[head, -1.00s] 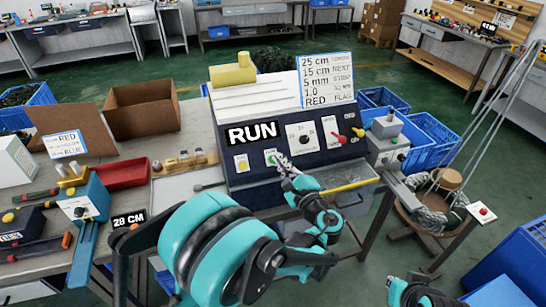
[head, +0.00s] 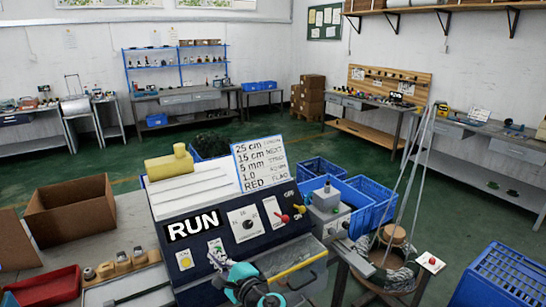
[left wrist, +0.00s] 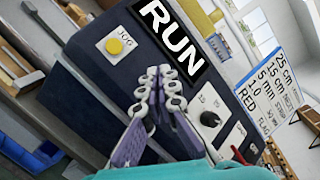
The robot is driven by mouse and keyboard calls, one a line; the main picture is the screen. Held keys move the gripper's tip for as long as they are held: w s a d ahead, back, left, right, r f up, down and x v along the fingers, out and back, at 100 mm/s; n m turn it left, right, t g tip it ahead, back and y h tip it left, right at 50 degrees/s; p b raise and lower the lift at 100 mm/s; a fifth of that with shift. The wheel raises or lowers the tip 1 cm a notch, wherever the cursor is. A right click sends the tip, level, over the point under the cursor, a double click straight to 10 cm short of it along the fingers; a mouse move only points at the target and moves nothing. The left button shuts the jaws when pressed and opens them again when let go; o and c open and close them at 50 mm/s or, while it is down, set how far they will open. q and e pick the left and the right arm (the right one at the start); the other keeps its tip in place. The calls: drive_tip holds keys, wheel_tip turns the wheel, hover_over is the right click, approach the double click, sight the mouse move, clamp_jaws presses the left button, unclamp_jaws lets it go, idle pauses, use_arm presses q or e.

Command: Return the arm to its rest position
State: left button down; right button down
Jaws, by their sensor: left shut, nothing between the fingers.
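My left gripper (head: 217,260) is low in the head view, in front of the dark control panel (head: 264,238). Its fingers are shut and empty, close to the green button (head: 215,246) in the picture. I cannot tell whether they touch the panel. The left wrist view shows the finger pair (left wrist: 159,90) in front of the panel, between the yellow JOG button (left wrist: 116,46) and a black knob (left wrist: 210,119). The fingers hide the green button there. The panel display (head: 193,224) reads RUN. My right gripper is out of view.
A settings board (head: 262,163) stands on the machine. A grey box with a lever (head: 326,212) and blue crates (head: 370,200) are to the right. A cardboard box (head: 70,212) and red tray (head: 45,288) are at left. Green floor is open behind.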

use_arm(q)
drive_tip(key=s+a+f+n+g+h, duration=0.2)
drive_tip(key=s+a+n+g, duration=0.1)
drive_tip(key=s+a, duration=0.15)
drive_tip(key=s+d+f+n+g+h, duration=0.1)
drive_tip(key=s+n+h, duration=0.3)
drive_tip(key=s, duration=0.5)
drive_tip(key=s+d+f+n+g+h, duration=0.1)
drive_tip(key=s+d+f+n+h, duration=0.3)
drive_tip(key=s+n, duration=0.4)
drive_tip(key=shift+s+d+h, duration=0.25)
drive_tip(key=shift+s+h, duration=0.45)
drive_tip(key=shift+s, duration=0.05)
